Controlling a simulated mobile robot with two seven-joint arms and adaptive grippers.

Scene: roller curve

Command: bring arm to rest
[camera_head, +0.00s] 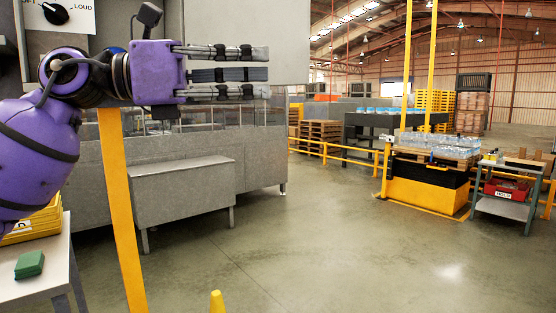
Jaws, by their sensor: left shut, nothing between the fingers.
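My left arm comes in from the left, purple with black joints. My left gripper (262,72) is raised at the upper left and points right. My right gripper does not show.
A grey bench (182,187) is behind. A yellow cone tip (217,302) shows at the bottom. The floor (330,245) at centre is clear. A trolley (507,208) stands right.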

